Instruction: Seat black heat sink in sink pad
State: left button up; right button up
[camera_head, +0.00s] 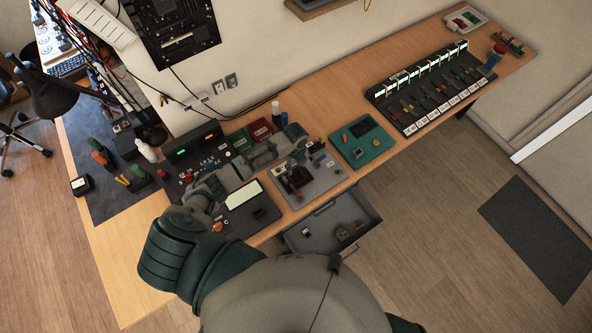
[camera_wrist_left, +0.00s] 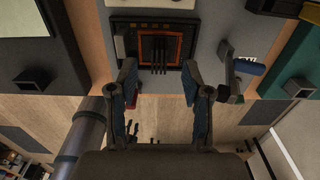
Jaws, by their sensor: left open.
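The sink pad appears as a dark square with an orange-brown border (camera_wrist_left: 177,44) on a grey board, at the top middle of the left wrist view. It also shows in the head view (camera_head: 298,178). Black upright fins (camera_wrist_left: 157,56), which look like the black heat sink, stand within that border. I cannot tell whether they sit flat. My left gripper (camera_wrist_left: 159,80) is open, its two fingers apart on either side of the fins, with nothing visibly held. In the head view the left gripper (camera_head: 290,146) is over the grey board. My right gripper is not seen.
An open grey drawer (camera_head: 318,245) with small parts juts out below the table edge. A green mat (camera_head: 362,142) lies right of the grey board. A dark panel with red and green controls (camera_head: 195,150) stands at left. Bare wood (camera_head: 320,85) lies behind.

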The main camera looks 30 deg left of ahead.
aim_at(296, 171)
pick_arm(q)
notch_tip(296, 171, up, 6)
jog(key=shift+r, duration=0.2)
dwell(0.6)
